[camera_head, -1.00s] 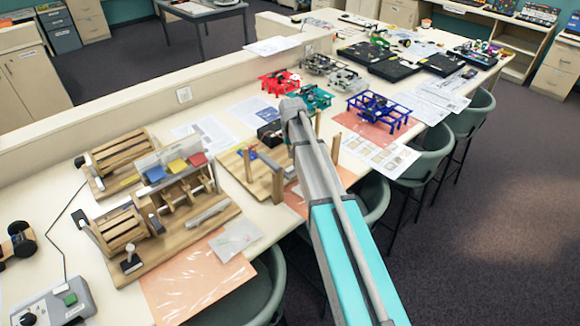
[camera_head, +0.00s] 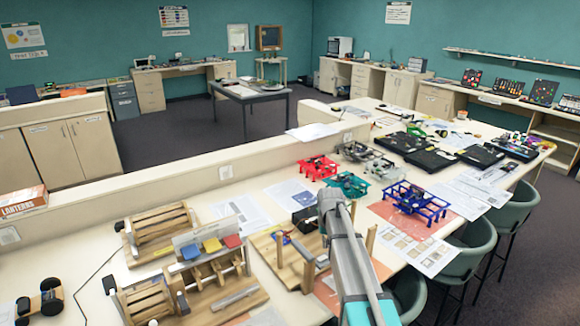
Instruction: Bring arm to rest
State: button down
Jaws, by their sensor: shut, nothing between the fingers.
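My arm (camera_head: 347,252) rises from the bottom edge, right of centre, with a grey upper part and a turquoise lower part. Its rounded grey joint (camera_head: 330,197) stands out over the long cream table (camera_head: 95,247). My gripper cannot be made out. The arm covers part of a wooden board with upright posts (camera_head: 288,262) behind it. I cannot tell whether the arm touches anything.
Left of the arm stands a wooden machine model (camera_head: 190,290) with coloured blocks. Red (camera_head: 318,167), teal (camera_head: 347,184) and blue (camera_head: 415,203) frame models stand beyond the joint. Green chairs (camera_head: 505,215) line the right side. Open dark floor lies at right.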

jog(key=s, duration=2.4)
jog(key=shift+s+a+f+b, duration=0.2)
jog(key=shift+a+f+b, duration=0.1)
jog(key=shift+f+b, duration=0.1)
jog(key=shift+w, duration=0.1)
notch_tip(320, 180, up, 8)
jog(key=n+p, duration=0.6)
jog(key=p, duration=0.2)
send_over(319, 260)
jog(key=shift+r, duration=0.1)
notch_tip(319, 260, down, 14)
jog(key=b, duration=1.3)
jog(key=shift+b, duration=0.4)
